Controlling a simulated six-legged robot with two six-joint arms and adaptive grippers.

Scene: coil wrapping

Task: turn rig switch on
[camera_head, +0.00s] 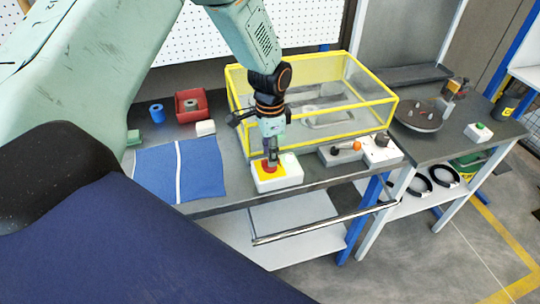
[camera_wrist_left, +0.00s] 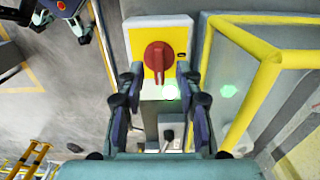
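The rig switch is a white box (camera_head: 280,179) with a yellow plate and a red rotary knob (camera_head: 271,167), at the front edge of the bench. In the left wrist view the red knob (camera_wrist_left: 158,58) sits on the yellow plate (camera_wrist_left: 178,30), its grip bar roughly upright in the picture. A green light (camera_wrist_left: 170,91) glows just below the plate. My left gripper (camera_wrist_left: 159,76) points down over the switch, fingers apart on either side of the knob, with visible gaps. Part of the knob is hidden by the gripper in the head view. My right gripper is not in view.
A yellow-framed clear enclosure (camera_head: 312,92) stands right behind the switch. A blue cloth (camera_head: 182,170) lies left. A round turntable (camera_head: 418,116) stands farther right.

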